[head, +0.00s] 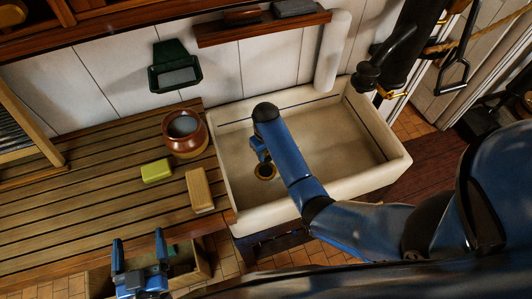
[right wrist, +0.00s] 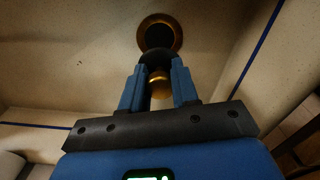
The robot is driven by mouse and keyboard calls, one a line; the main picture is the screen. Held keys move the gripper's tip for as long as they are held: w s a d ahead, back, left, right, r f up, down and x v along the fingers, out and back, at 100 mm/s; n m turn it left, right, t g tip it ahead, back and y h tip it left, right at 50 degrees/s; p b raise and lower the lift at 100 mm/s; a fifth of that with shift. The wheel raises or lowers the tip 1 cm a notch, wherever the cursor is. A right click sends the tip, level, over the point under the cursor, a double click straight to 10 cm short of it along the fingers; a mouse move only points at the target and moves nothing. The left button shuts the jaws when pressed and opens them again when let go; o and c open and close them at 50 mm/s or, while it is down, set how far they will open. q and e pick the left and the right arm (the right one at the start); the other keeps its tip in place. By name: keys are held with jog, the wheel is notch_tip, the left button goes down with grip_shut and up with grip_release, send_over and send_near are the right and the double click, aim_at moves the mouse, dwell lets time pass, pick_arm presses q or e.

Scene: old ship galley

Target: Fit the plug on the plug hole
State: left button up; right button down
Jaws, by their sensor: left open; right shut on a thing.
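The plug (right wrist: 155,58), black with a brass knob (right wrist: 160,86), is held by its knob between the fingers of my right gripper (right wrist: 158,72). The plug hole, a dark opening with a brass ring (right wrist: 161,20), is in the sink floor just beyond the plug, which overlaps the ring's near edge in the right wrist view. I cannot tell whether they touch. In the head view my right gripper (head: 262,152) points down over the brass ring (head: 265,176), and the plug is mostly hidden. My left gripper (head: 139,250) is open and empty, below the counter's front edge.
The pale sink (head: 225,165) has high walls around my right gripper. On the slatted counter (head: 80,175) stand a brown pot (head: 186,146), a green sponge (head: 156,171) and a tan block (head: 199,190). A dark pump or tap (head: 372,75) stands at the sink's back right.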

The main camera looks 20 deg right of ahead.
aim_at(266, 159)
jog(key=shift+d+f+b, duration=0.1)
jog(key=shift+f+b, duration=0.4)
jog(key=shift+f, duration=0.15)
notch_tip(266, 159, down, 4)
jog(key=b, duration=0.3)
jog(key=shift+r+b, duration=0.25)
jog(key=shift+b, duration=0.05)
jog(key=shift+f+b, duration=1.25)
jog(key=shift+f, duration=0.85)
jog(key=shift+f+b, duration=0.5)
jog(key=shift+f, duration=0.3)
jog(key=c, duration=0.8)
grip_release()
